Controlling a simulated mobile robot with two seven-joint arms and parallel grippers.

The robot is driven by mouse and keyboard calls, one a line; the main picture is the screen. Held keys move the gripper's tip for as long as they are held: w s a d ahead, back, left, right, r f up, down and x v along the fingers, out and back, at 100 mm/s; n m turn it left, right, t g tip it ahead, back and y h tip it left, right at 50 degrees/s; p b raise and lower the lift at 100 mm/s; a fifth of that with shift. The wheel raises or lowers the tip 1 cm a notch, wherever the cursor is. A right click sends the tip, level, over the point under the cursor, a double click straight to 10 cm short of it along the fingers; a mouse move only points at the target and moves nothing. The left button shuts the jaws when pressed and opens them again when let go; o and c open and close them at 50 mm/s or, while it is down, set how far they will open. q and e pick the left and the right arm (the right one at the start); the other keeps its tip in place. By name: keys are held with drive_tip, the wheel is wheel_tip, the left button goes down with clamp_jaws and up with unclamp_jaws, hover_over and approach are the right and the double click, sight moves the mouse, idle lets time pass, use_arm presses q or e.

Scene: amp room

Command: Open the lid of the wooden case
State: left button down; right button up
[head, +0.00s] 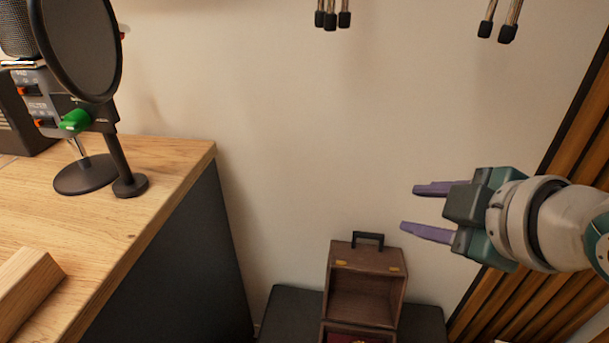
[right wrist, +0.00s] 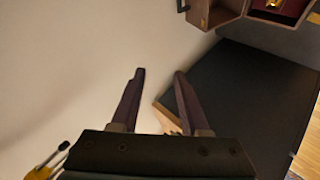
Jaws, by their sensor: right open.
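The brown wooden case stands low against the wall on a dark stand. Its lid (head: 368,262) is raised upright, with a black handle on top, two brass catches and its hollow inside facing me. The case's lower part shows red lining (head: 357,338) and is cut off by the bottom edge. In the right wrist view, part of the lid (right wrist: 213,12) and the red lining (right wrist: 290,7) show at the top right. My right gripper (head: 412,207) is open and empty, above and right of the case, apart from it. My left gripper is not in view.
A wooden desk (head: 150,200) with a dark side panel stands at the left, bearing a microphone pop filter (head: 80,45) and audio gear. Wooden slats (head: 520,290) line the right. The dark stand (head: 290,312) is bare beside the case. Black-tipped legs hang above.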

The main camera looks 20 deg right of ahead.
sight(370, 237)
drive_tip(key=w+d+f+n+t+h+b, duration=0.1)
drive_tip(key=w+d+f+n+t+b, duration=0.15)
drive_tip(key=f+b, duration=0.9)
drive_tip(key=w+d+f+n+t+b, duration=0.1)
drive_tip(key=w+d+f+n+b, duration=0.2)
drive_tip(key=f+b, duration=0.85)
drive_tip(key=shift+m+t, duration=0.25)
drive_tip(key=shift+m, duration=0.2)
drive_tip(key=b+x, duration=0.3)
drive_tip(key=x, duration=0.2)
drive_tip(key=b+x, duration=0.3)
drive_tip(key=x, duration=0.2)
drive_tip(key=shift+w+d+b, duration=0.15)
drive_tip(key=shift+d+b, duration=0.1)
drive_tip(key=shift+b, duration=0.15)
drive_tip(key=shift+w, duration=0.4)
clamp_jaws()
